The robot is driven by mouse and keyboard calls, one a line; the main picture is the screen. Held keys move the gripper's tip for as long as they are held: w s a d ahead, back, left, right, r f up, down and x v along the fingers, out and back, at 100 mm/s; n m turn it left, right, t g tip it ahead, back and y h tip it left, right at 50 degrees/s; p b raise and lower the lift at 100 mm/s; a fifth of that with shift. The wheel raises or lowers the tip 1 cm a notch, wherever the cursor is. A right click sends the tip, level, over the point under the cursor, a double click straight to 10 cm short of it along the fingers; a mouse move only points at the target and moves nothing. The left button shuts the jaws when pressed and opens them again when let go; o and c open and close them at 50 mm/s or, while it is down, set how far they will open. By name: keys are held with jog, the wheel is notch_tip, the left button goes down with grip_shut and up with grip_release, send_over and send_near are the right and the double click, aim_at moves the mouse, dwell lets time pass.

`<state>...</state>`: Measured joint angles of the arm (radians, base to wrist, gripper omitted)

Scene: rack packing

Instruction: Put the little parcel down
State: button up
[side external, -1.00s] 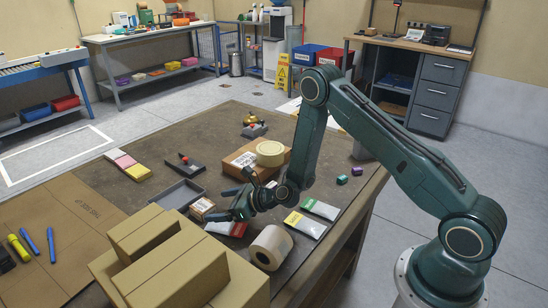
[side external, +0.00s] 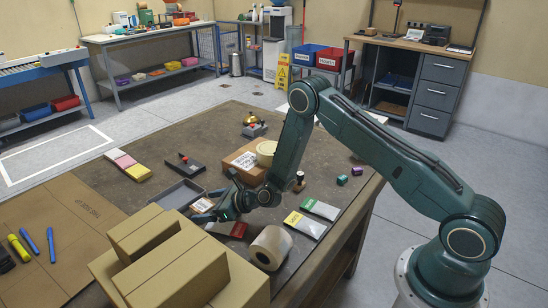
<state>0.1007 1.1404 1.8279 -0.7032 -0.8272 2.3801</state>
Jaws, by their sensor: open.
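The little parcel (side external: 201,205), a small brown box with a white label, sits on the brown work table (side external: 225,130), just right of a grey open tray (side external: 179,194). My gripper (side external: 209,205) is low over the table at the parcel, its fingers spread apart. One finger is on the far side of the parcel and the other on its near side. The gripper partly hides the parcel, and I cannot tell whether the fingers touch it.
A larger carton (side external: 240,162) with a tape roll (side external: 266,152) stands behind my gripper. Bare table lies at the back left.

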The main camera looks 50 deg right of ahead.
aim_at(209, 207)
jog(key=shift+c, duration=0.2)
jog(key=c, duration=1.3)
jog(key=shift+r, duration=0.15)
notch_tip(209, 207, up, 20)
jog(key=shift+f, duration=0.15)
dwell(0.5)
